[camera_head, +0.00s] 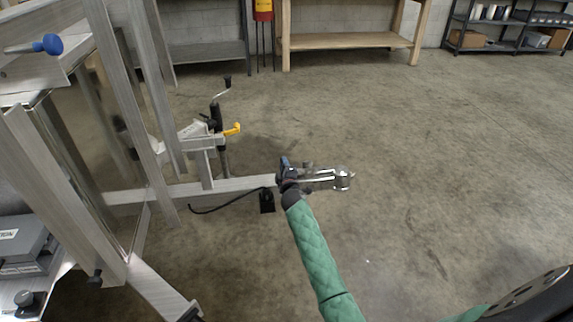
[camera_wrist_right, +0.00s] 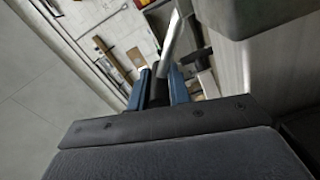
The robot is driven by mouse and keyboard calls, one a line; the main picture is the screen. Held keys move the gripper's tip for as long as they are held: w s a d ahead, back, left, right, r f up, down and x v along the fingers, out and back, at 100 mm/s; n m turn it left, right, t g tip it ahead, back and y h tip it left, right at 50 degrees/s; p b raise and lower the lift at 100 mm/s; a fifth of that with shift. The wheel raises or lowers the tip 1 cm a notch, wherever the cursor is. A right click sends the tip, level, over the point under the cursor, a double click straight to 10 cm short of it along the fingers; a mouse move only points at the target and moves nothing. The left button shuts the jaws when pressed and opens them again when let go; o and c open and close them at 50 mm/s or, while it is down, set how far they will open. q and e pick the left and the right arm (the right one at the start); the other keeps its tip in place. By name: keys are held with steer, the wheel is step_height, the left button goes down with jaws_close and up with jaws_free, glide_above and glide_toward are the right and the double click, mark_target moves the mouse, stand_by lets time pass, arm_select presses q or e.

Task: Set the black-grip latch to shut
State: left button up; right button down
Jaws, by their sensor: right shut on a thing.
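The trailer's coupler (camera_head: 342,179) shows in the head view at the right end of the metal drawbar (camera_head: 240,184). My right gripper (camera_head: 285,165), at the end of the green-sleeved arm, is at the latch just left of the coupler head and covers most of it. In the right wrist view its two blue fingers (camera_wrist_right: 158,90) are shut on the black grip (camera_wrist_right: 157,93). A silver metal piece (camera_wrist_right: 172,42) shows just beyond the fingers. The exact angle of the latch is hard to tell. My left gripper is not in view.
A jack with a black crank (camera_head: 226,82) and a yellow handle (camera_head: 234,129) stands left of the gripper. A blue-tipped handle (camera_head: 47,45) is on the trailer frame at upper left. A black cable (camera_head: 225,205) hangs by the drawbar. Floor to the right is clear.

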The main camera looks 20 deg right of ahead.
steer(key=shift+d+f+n, duration=0.1)
steer(key=shift+f+n, duration=0.2)
steer(key=shift+f, duration=0.2)
steer(key=c, duration=1.3)
jaws_free()
steer(key=shift+s, duration=0.1)
steer(key=v, duration=0.7)
steer(key=shift+s, duration=0.3)
